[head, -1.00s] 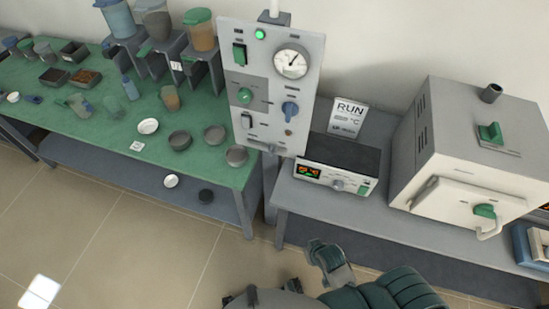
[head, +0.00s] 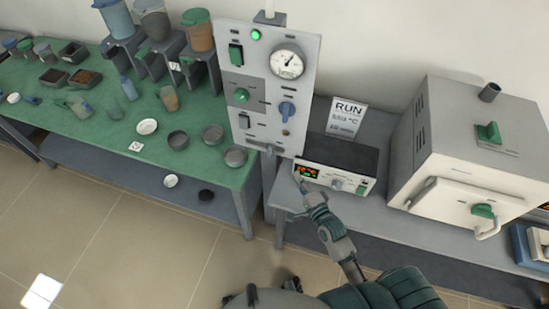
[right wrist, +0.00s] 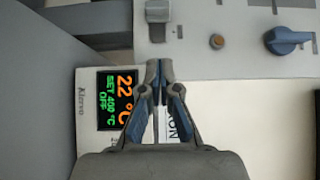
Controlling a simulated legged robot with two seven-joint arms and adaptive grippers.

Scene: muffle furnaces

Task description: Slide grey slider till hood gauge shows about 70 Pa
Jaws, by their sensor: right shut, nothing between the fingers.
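The hood gauge (head: 288,62) is a round white dial at the top right of the upright control panel (head: 262,100). Its needle points up and to the right, but its numbers are too small to read. The grey slider (head: 270,150) is at the panel's lower edge; it also shows in the right wrist view (right wrist: 158,14), at the top. My right gripper (head: 302,185) is shut and empty, in front of the controller box, below the slider. In the right wrist view its fingertips (right wrist: 158,66) point toward the panel, apart from the slider. My left gripper is out of view.
The controller box (head: 350,168) shows 22 °C, set 400 °C, OFF. A blue knob (head: 287,110) and an orange-brown button (right wrist: 216,41) are close to the slider. A furnace (head: 460,150) stands right; a green table (head: 100,125) with dishes stands left.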

